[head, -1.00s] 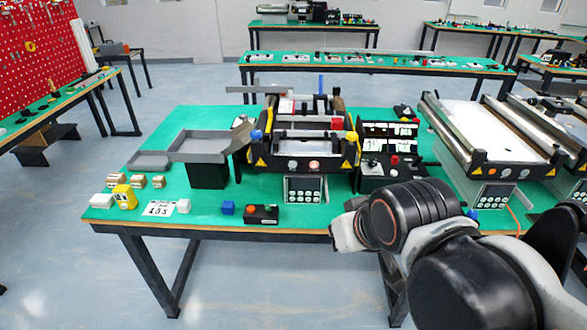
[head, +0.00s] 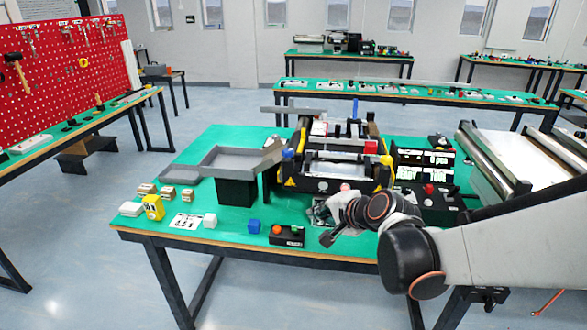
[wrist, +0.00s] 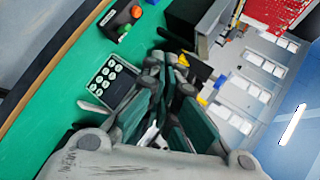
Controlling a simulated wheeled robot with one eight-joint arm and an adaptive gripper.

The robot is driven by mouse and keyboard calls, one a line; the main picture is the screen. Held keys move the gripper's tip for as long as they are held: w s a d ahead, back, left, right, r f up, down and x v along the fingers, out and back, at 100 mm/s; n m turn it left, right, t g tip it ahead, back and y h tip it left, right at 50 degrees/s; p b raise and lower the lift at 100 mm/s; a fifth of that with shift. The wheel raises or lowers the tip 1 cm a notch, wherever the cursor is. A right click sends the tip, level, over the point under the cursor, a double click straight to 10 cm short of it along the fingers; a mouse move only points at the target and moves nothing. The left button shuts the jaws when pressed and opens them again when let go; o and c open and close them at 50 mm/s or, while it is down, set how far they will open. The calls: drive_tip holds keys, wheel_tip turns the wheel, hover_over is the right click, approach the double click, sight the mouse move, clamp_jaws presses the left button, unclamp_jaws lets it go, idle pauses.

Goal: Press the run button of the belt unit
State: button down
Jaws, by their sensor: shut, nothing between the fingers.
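The belt unit (head: 290,183) is a black-framed mini conveyor with yellow corners, on the green table in the head view. Its front panel carries a pinkish round button (head: 345,187) and a pale one beside it; which is the run button I cannot tell. My gripper (wrist: 168,70) is shut and empty. In the head view it is in front of the belt unit, low over the table, and hides most of the grey keypad. The wrist view shows this keypad (wrist: 107,81), with several round pale buttons, just left of my fingers. Contact with it cannot be made out.
A grey chute (head: 235,160) is left of the unit. A black display panel (head: 425,163) stands to its right.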

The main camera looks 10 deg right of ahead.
sight(323, 186)
drive_tip(key=w+d+f+m+t+b, duration=0.1)
drive_tip(key=w+f+m, duration=0.4)
drive_tip(key=w, duration=0.1)
drive_tip(key=shift+d+t+y, duration=0.15)
drive_tip(key=shift+t+y, duration=0.15)
drive_tip(key=shift+w, duration=0.1)
drive_tip(key=w+d, duration=0.2)
drive_tip(key=w, duration=0.6)
drive_tip(key=shift+d, duration=0.35)
drive_tip(key=shift+w, duration=0.2)
idle(1.0)
drive_tip(key=shift+w+d, duration=0.15)
drive_tip(key=shift+w, duration=0.1)
